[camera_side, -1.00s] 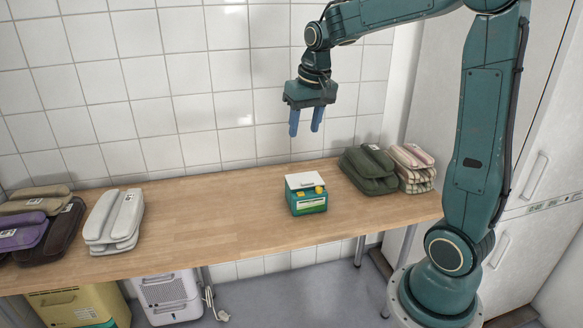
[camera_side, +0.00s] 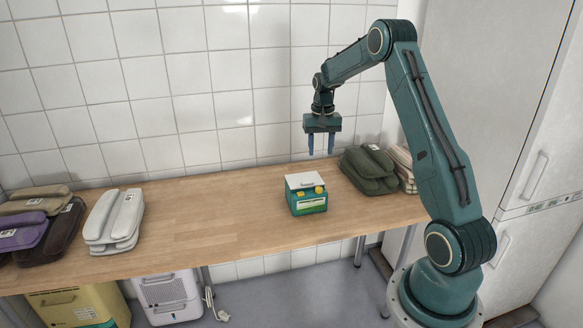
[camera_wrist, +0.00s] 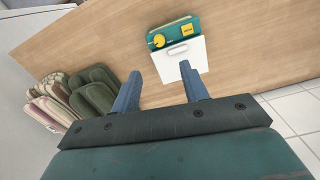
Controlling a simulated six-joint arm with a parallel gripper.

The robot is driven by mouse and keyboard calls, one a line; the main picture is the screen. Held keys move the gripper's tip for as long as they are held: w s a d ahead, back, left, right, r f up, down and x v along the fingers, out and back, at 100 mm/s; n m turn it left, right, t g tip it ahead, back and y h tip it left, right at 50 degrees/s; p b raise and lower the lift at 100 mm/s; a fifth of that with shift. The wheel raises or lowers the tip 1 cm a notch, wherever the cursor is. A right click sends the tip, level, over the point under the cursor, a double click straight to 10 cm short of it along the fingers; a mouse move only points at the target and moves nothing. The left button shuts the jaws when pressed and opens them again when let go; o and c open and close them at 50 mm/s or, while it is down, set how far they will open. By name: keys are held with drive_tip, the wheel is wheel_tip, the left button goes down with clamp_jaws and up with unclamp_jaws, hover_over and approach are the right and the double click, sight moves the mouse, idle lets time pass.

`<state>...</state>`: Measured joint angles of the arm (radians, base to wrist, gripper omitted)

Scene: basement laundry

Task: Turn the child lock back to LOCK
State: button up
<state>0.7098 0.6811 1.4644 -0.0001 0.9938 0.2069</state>
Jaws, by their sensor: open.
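A small green box with a white lid (camera_side: 306,193) stands on the wooden table, right of the middle. The marking the knob points to is too small to read. My gripper (camera_side: 321,153) is open and empty, fingers pointing down. It hangs above and behind the box, apart from it.
Folded dark green bundles (camera_side: 368,169) and striped ones (camera_side: 402,167) lie right of the box. A pale grey bundle (camera_side: 114,220) and a purple one (camera_side: 22,234) lie at the left. The table (camera_side: 210,213) between is clear. A tiled wall stands behind.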

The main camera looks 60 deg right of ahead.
sight(319, 188)
drive_tip(key=shift+d+f, duration=0.1)
drive_tip(key=shift+f, duration=0.15)
wheel_tip(319, 188, down, 14)
drive_tip(key=shift+r, duration=0.25)
idle(0.6)
clamp_jaws()
